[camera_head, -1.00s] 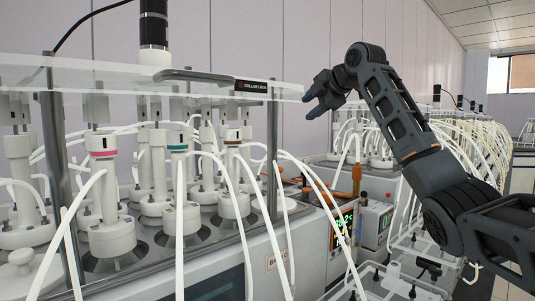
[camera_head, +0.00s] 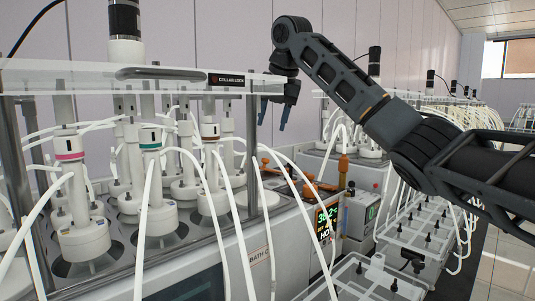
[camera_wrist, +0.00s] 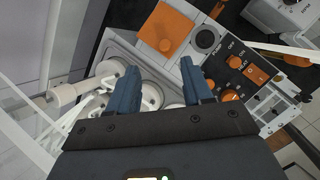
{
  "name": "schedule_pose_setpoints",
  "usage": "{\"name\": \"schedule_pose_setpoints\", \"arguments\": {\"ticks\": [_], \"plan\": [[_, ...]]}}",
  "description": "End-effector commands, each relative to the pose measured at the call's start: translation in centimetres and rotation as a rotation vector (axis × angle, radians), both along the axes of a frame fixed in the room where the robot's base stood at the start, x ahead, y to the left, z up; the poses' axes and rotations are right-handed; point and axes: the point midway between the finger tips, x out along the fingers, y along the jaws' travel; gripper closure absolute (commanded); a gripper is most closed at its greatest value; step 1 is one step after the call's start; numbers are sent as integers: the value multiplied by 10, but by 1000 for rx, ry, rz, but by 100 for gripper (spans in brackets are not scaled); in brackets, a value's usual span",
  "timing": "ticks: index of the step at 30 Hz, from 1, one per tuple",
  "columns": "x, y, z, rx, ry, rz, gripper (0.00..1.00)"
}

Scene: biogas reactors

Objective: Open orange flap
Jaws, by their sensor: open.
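The orange flap (camera_wrist: 166,28) is a flat square plate with a small round knob, lying shut on the top of a unit in the wrist view. My gripper (camera_wrist: 160,72) is open and empty, with its two blue fingers on the near side of the flap, apart from it. In the head view my gripper (camera_head: 273,115) points down, above the control unit beside the reactor bath. Small orange parts (camera_head: 268,166) show below it there, partly behind tubes; I cannot tell which is the flap.
A control panel (camera_wrist: 245,72) with orange knobs and a switch is right of the flap. A clear lid (camera_head: 130,78) with a dark handle covers the reactor bottles at left. White tubes arc close below my gripper. A clear tray (camera_head: 365,280) stands in front.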

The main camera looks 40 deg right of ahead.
Motion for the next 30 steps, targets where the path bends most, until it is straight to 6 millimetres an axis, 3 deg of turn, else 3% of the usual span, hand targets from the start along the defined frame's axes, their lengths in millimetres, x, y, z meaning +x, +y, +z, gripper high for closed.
{"name": "schedule_pose_setpoints", "arguments": {"ticks": [5, 15, 21, 30], "plan": [[-1, 0, -37, 1, 1, -1, 50], [25, -7, -86, 1, -1, -1, 50], [31, -8, -98, 1, -2, 0, 50], [32, -8, -100, 1, -2, 0, 51]]}}
